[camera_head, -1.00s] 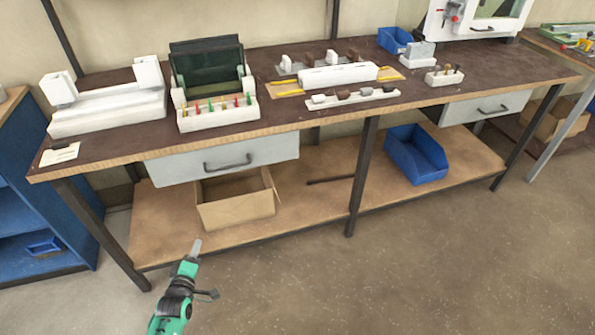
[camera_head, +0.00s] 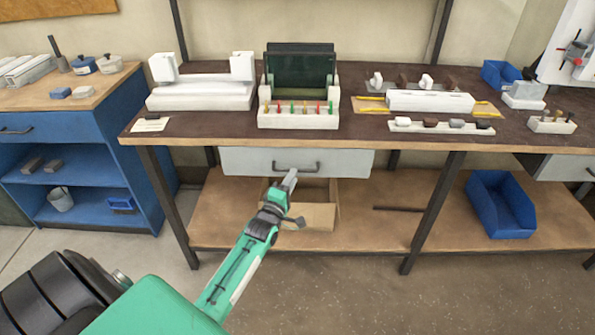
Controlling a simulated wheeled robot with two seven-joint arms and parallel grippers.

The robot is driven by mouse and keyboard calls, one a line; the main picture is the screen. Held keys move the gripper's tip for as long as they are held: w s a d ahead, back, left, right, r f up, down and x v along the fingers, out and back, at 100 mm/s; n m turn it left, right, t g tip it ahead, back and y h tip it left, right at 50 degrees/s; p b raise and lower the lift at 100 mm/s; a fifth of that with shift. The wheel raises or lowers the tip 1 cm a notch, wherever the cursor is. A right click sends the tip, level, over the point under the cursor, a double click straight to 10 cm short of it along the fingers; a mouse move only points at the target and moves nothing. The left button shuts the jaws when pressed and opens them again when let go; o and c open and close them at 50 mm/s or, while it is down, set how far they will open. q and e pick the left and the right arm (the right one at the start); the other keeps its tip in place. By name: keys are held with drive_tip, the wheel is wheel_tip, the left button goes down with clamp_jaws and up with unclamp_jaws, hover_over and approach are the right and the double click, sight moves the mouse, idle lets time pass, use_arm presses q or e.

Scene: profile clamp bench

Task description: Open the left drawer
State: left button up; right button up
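The left drawer (camera_head: 345,163) is a light grey front under the dark bench top, and it looks shut. Its dark bar handle (camera_head: 296,168) is at the middle of the front. My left gripper (camera_head: 290,180) is in front of the drawer, its tip overlapping the lower part of the handle in the picture. I cannot tell whether it touches the handle or whether its fingers are open. My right gripper is not in view.
The workbench (camera_head: 400,146) carries white fixtures and a green-backed rack (camera_head: 300,75). An open cardboard box (camera_head: 318,215) and a blue bin (camera_head: 500,205) stand on the lower shelf. A blue cabinet (camera_head: 90,175) is at the left. The floor in front is clear.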

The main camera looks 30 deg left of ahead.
use_arm(q)
drive_tip(key=shift+x, duration=2.15)
clamp_jaws()
